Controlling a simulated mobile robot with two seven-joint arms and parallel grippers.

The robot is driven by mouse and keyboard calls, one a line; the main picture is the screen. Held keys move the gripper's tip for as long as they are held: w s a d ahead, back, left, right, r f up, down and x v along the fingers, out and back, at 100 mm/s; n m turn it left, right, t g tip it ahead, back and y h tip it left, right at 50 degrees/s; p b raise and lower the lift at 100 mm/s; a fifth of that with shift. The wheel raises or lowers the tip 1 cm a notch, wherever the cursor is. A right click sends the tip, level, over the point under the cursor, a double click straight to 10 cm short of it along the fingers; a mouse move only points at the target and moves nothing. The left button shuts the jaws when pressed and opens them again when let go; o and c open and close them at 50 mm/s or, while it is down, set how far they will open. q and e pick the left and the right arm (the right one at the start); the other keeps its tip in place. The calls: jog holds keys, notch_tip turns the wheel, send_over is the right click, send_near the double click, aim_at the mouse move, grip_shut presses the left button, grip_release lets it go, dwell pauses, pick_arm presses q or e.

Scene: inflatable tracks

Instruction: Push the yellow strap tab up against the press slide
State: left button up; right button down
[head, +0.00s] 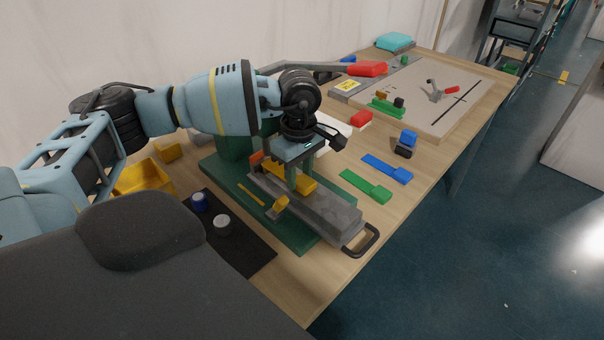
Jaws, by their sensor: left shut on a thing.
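The green press (237,148) stands on the wooden table, with a green base under a long grey press slide (335,215) that ends in a black handle (368,240). The yellow strap tab (305,184) lies at the slide's inner end, under my left gripper. My left gripper (300,186) points down over the press and is shut on the yellow strap tab; its fingers partly hide the tab. I cannot tell whether the tab touches the slide. A smaller yellow piece (278,207) sits at the slide's near side. My right gripper is out of view.
A black mat (245,255) in front holds a blue-and-white cap (199,202) and a white cap (222,222). A yellow bin (143,180) stands left. Blue (388,169) and green (366,187) straps lie right of the press. A beige board (440,95) is farther back.

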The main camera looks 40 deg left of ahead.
pick_arm(q)
jog(key=shift+a, duration=0.75)
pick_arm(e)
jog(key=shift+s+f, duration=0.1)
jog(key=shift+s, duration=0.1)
pick_arm(q)
jog(key=o, duration=1.1)
jog(key=shift+c, duration=0.2)
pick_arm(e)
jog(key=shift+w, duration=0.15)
pick_arm(q)
jog(key=shift+r, duration=0.1)
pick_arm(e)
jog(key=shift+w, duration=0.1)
pick_arm(q)
jog(key=shift+w+r+p, duration=0.1)
jog(key=shift+r+p, duration=0.95)
jog(key=shift+r, duration=1.4)
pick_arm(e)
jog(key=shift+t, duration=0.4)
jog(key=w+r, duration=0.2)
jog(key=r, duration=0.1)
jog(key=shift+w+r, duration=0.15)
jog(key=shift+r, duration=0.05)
